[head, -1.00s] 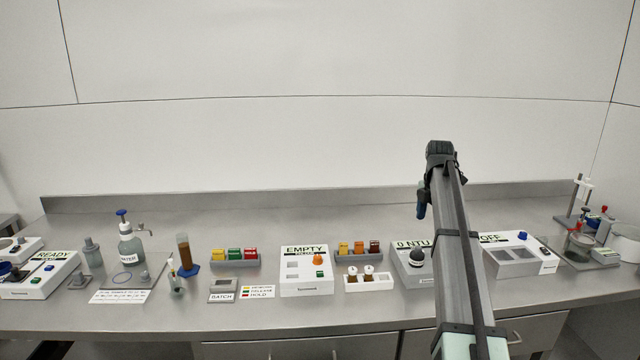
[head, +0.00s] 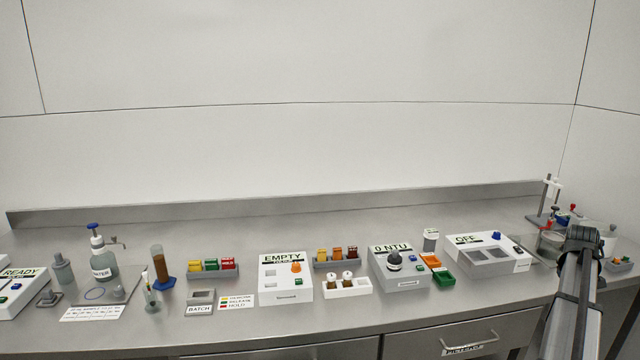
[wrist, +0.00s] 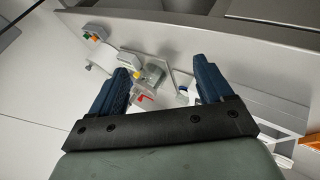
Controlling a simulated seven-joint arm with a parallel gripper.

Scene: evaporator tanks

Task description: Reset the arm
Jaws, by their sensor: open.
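My arm reaches in from the lower right of the head view, over the right end of the steel bench (head: 420,310). Its end is at the right, in front of the stand and glassware there. In the wrist view my gripper (wrist: 165,85) is open, with two blue fingers apart and nothing held between them. Beyond the fingers are a grey device with a yellow part (wrist: 138,76) and a small red piece (wrist: 146,98). The fingertips are not visible in the head view.
From left to right stand a READY box (head: 22,290), a WATER bottle (head: 102,262), a brown cylinder (head: 158,262), an EMPTY box (head: 285,280), a vial rack (head: 347,290), a 0 NTU meter (head: 398,272) and an OFF box (head: 487,262). A stand (head: 546,200) is at the far right.

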